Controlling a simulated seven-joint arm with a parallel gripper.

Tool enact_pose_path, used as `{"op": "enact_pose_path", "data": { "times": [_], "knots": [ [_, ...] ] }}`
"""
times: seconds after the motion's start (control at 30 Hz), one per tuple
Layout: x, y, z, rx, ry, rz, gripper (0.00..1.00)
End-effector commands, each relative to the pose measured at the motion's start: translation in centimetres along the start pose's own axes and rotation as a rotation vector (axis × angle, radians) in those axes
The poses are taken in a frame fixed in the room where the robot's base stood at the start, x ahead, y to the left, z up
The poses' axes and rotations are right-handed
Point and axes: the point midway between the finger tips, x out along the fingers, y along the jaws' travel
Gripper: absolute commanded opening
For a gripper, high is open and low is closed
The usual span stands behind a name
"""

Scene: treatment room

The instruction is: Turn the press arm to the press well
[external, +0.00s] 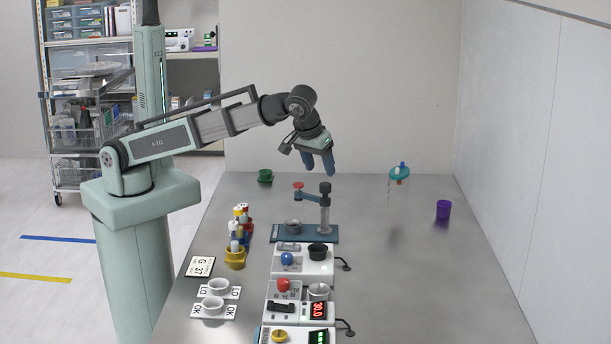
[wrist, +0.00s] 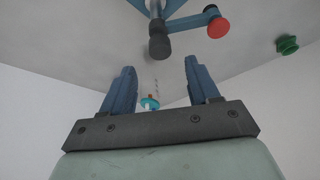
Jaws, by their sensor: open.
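The press stands on a blue base plate (external: 335,233) in the middle of the table. Its post (external: 325,212) has a dark top, and its blue press arm (external: 311,195) reaches left from the post to a red knob (external: 298,185). A grey metal cup, which looks like the press well (external: 293,226), sits on the plate below the arm. My gripper (external: 319,172) is open and empty, above and behind the press, fingers pointing down. In the wrist view, the press arm (wrist: 187,22) and red knob (wrist: 218,28) show beyond the open fingers, apart from them.
A green cup (external: 265,176) stands at the back left, a purple cup (external: 443,210) at the right. A teal-topped thing (external: 399,174) stands at the back right. Colored bottles (external: 241,218) stand left of the press. Devices (external: 302,262) line the front. The right side is mostly free.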

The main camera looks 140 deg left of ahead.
Motion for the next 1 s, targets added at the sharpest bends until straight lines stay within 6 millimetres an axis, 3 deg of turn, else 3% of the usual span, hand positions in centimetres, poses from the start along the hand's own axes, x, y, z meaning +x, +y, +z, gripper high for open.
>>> {"op": "enact_pose_path", "data": {
  "times": [0.5, 1.0],
  "knots": [
    [-7.5, 0.1, -0.1, -0.002, 0.001, 0.000, 0.60],
    [-7.0, 6.6, 3.4, 0.060, 0.050, 0.249, 0.60]
  ]
}}
